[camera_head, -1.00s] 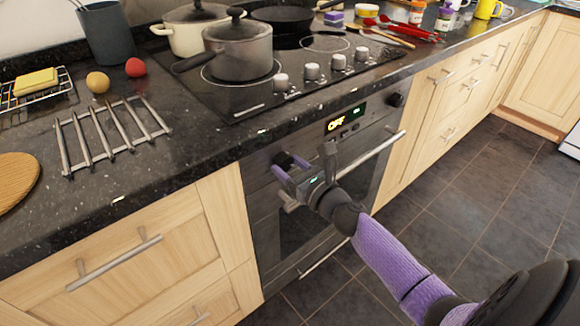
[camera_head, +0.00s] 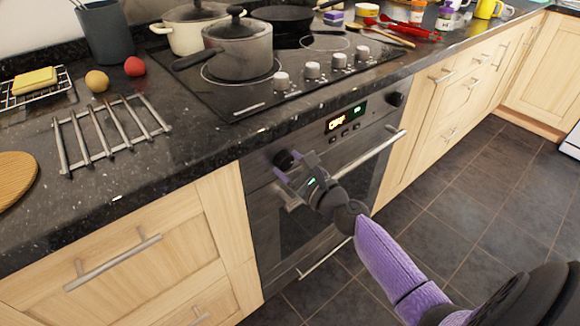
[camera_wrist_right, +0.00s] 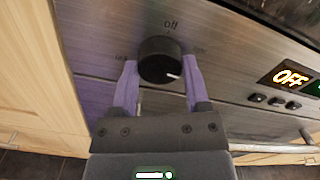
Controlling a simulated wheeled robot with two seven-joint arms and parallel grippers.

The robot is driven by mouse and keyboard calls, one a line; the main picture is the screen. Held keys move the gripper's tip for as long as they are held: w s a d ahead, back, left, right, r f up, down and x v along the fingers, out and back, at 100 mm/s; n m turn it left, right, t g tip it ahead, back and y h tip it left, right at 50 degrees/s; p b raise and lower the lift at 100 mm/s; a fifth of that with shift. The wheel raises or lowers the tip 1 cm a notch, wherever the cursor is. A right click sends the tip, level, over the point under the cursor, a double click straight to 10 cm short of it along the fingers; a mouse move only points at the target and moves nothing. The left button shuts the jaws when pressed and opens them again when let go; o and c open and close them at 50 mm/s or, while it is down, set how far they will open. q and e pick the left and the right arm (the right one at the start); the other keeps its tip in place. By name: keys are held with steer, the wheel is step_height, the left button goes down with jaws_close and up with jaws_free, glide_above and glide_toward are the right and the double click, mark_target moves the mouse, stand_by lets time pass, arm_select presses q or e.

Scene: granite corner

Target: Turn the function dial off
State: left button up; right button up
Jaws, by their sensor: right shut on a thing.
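The function dial (camera_wrist_right: 160,50) is a round black knob on the oven's steel front panel, below a printed "off" label (camera_wrist_right: 170,24). Its white mark (camera_wrist_right: 173,76) points to the lower right, away from that label. In the head view the dial (camera_head: 284,159) is at the panel's left end. My right gripper (camera_wrist_right: 160,72) has a purple finger on each side of the dial and is shut on it. The gripper also shows in the head view (camera_head: 286,170). My left gripper is not in view.
The oven display (camera_wrist_right: 291,77) reads OFF, with small buttons below it. A second black knob (camera_head: 396,99) is at the panel's right end. The oven handle bar (camera_head: 368,153) runs just below the panel. The counter edge (camera_head: 230,151) overhangs above.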

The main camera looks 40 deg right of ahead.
steer(key=n, duration=0.3)
steer(key=shift+f+b, duration=0.1)
steer(key=shift+b, duration=0.2)
jaws_close()
steer(key=n+b, duration=0.1)
steer(key=n, duration=0.2)
steer(key=shift+n, duration=0.3)
steer(key=n+b, duration=0.1)
steer(key=n, duration=0.2)
steer(key=shift+n, duration=0.3)
steer(key=n, duration=0.6)
steer(key=shift+r+n, duration=0.2)
steer(key=shift+n, duration=1.2)
steer(key=o, duration=1.3)
jaws_free()
steer(key=shift+c, duration=0.2)
